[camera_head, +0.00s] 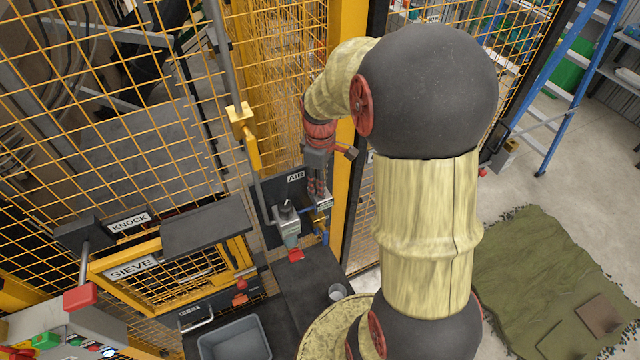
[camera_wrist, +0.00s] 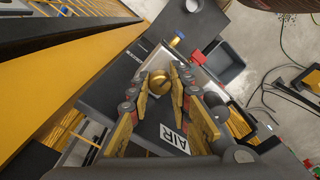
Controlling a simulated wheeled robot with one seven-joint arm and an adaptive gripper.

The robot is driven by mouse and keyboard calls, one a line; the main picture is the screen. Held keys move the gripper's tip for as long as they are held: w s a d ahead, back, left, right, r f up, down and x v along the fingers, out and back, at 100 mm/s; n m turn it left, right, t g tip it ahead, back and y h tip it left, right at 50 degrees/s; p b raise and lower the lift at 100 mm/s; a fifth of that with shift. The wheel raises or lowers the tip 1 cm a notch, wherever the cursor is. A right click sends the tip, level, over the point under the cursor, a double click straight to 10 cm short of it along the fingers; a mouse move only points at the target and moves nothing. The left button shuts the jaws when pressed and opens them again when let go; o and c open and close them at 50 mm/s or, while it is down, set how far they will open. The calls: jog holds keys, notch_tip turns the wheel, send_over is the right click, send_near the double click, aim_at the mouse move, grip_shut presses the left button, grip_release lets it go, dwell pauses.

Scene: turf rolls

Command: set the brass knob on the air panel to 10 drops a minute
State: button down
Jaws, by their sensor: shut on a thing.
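The air panel (camera_head: 265,205) is a dark upright plate with an AIR label, which also shows in the wrist view (camera_wrist: 174,138). The brass knob (camera_wrist: 159,84) is round and sits between my fingers in the wrist view. My gripper (camera_wrist: 160,80) is shut on it, one finger on each side. In the head view my gripper (camera_head: 318,190) reaches down at the panel's right side, and its fingers hide most of the knob. A pale plate with small print lies beside the knob in the wrist view; the scale and setting cannot be read.
A filter unit (camera_head: 288,222) with a red tab hangs on the panel left of my gripper. Below are a dark bench with a small cup (camera_head: 336,291) and a grey bin (camera_head: 235,340). A yellow post (camera_head: 349,215) and mesh fence stand close by.

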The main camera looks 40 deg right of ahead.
jog(key=m+b, duration=0.1)
jog(key=m, duration=0.2)
jog(key=shift+w, duration=0.1)
jog(key=m, duration=0.5)
jog(key=shift+b, duration=0.4)
jog(key=m, duration=0.3)
jog(key=shift+m, duration=0.3)
jog(key=shift+r+m+b, duration=0.1)
jog(key=shift+m+b, duration=0.4)
jog(key=shift+m, duration=1.3)
jog(key=c, duration=1.9)
grip_release()
